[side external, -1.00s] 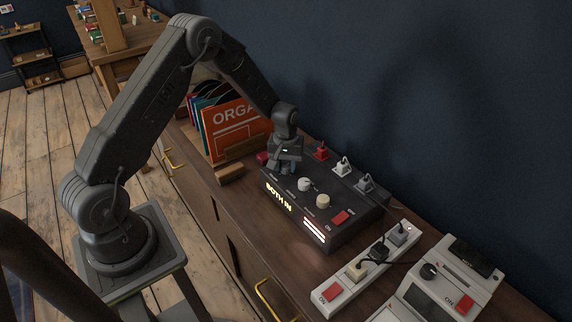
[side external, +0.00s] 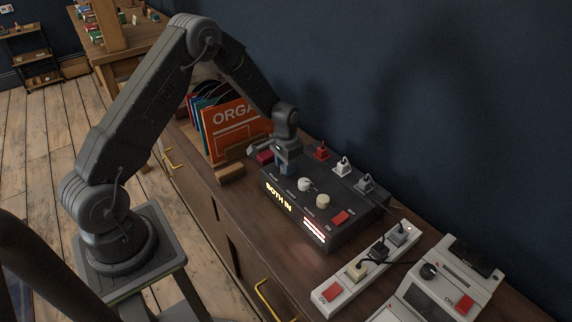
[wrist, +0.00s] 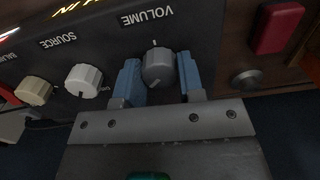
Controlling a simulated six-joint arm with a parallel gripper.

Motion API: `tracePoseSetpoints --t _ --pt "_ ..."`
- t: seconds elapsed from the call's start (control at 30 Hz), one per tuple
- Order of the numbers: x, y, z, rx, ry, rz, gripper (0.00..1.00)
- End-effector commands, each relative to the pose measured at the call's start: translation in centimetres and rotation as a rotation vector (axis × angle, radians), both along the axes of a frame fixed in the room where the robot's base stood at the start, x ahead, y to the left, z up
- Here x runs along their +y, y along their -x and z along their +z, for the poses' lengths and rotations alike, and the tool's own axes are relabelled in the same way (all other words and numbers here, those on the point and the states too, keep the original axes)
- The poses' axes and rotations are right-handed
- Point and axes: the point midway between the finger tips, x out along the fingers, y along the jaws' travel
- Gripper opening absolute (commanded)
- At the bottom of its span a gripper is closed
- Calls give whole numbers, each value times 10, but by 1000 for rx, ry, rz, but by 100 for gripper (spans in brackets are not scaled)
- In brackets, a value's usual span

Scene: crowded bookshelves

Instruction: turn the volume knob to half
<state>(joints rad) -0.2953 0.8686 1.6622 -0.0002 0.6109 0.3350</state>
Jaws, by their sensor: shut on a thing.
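The black amplifier box (side external: 345,222) stands on the wooden cabinet, with a lit "BOTH IN" sign on its front. Its grey volume knob (wrist: 158,66) is under the "VOLUME" label in the wrist view. My gripper (side external: 288,169) points down over the box's far-left end and hides the knob in the side view. In the wrist view, the blue fingertips of my gripper (wrist: 158,78) sit on both sides of the knob, and the gripper is shut on it. A short light mark shows at the knob's edge on the label side.
A white source knob (side external: 304,184) and a cream knob (side external: 323,201) sit beside the volume knob. A red switch (side external: 340,217) is on the same panel. Plugs stand behind. A power strip (side external: 340,292) and records (side external: 232,127) flank the box.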

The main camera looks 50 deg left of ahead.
Motion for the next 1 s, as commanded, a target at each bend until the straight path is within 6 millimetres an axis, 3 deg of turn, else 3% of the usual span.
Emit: tracePoseSetpoints --t 0.6,1.0 --pt "0 0 0 0 0 -544 12" --pt "0 0 0 0 0 -721 12"
